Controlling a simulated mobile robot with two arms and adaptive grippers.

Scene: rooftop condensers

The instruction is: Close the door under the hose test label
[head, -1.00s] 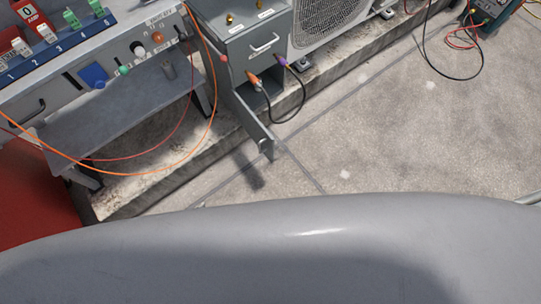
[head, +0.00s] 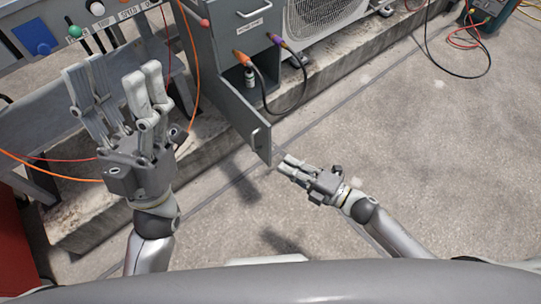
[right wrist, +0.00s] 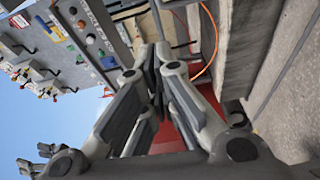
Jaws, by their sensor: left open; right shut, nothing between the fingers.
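The grey cabinet (head: 213,52) stands at top centre in the head view. A small white label (head: 254,23), too small to read, is on its front below the drawer handle. Below the label, the door (head: 243,118) stands open, swung out toward me, with a pull handle (head: 256,135) near its free end. My right gripper (head: 287,164) is shut and empty, just right of the door's free end; I cannot tell whether it touches. Its shut fingers fill the middle of the right wrist view (right wrist: 160,80). My left gripper (head: 112,88) is open and empty, left of the cabinet.
A small bottle (head: 249,77) is inside the open compartment. A black hose with orange and purple ends (head: 304,82) loops in front of the cabinet. A condenser unit (head: 325,25) stands right of it. Orange cables (head: 196,75) hang at left.

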